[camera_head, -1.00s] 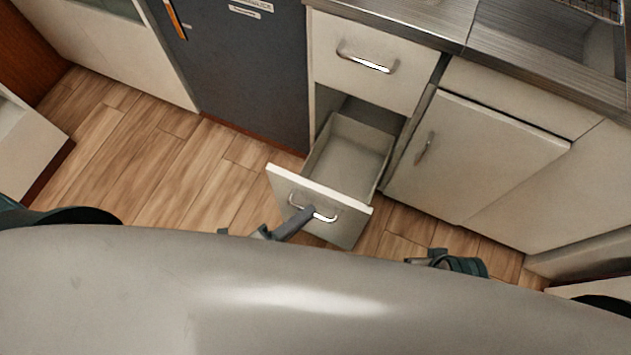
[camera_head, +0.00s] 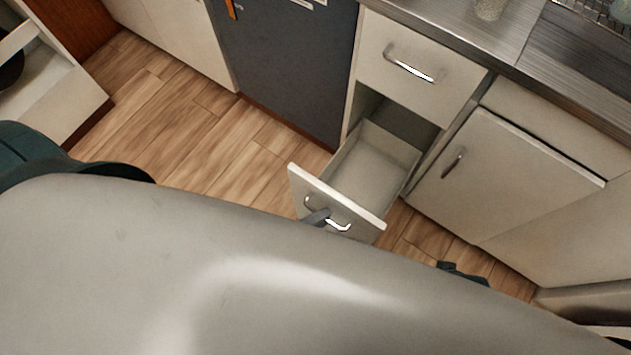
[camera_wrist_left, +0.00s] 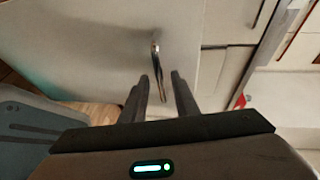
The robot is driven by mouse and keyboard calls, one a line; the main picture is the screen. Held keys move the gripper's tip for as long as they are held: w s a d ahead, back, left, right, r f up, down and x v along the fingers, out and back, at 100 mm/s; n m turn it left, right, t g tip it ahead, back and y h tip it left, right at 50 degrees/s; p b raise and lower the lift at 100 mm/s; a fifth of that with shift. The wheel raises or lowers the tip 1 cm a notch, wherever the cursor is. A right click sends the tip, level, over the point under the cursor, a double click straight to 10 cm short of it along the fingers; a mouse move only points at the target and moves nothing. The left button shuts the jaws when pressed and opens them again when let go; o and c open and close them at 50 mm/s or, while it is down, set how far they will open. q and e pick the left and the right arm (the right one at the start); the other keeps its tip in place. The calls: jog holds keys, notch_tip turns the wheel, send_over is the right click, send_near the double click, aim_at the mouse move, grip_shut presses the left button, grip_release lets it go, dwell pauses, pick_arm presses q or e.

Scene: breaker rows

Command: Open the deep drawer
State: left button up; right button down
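The deep drawer (camera_head: 374,166) is the lower drawer under the counter, and it stands well out of the cabinet. Its inside looks empty in the head view. Its front carries a curved metal handle (camera_head: 340,226), which also shows in the left wrist view (camera_wrist_left: 156,48). My left gripper (camera_head: 319,216) is at this handle. In the left wrist view its two fingers (camera_wrist_left: 160,80) are apart, one on each side of the handle bar. My large grey body part hides most of the left arm. A small dark part of my right arm (camera_head: 462,273) shows, too hidden to read its gripper.
A closed upper drawer (camera_head: 420,78) sits above the open one. A closed cabinet door (camera_head: 500,175) is to its right and a dark grey appliance front (camera_head: 285,70) to its left. Bare wooden floor (camera_head: 190,130) lies left of the drawer.

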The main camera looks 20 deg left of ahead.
pick_arm(q)
jog(key=shift+s+a, duration=0.1)
dwell(0.3)
jog(key=v, duration=1.7)
pick_arm(e)
jog(key=shift+r, duration=0.35)
pick_arm(q)
jog(key=shift+r, duration=0.1)
pick_arm(e)
jog(key=shift+s+f, duration=0.15)
jog(key=shift+f, duration=0.05)
pick_arm(q)
jog(key=shift+s, duration=0.1)
pick_arm(e)
jog(key=shift+s+a, duration=0.1)
jog(key=shift+a, duration=0.05)
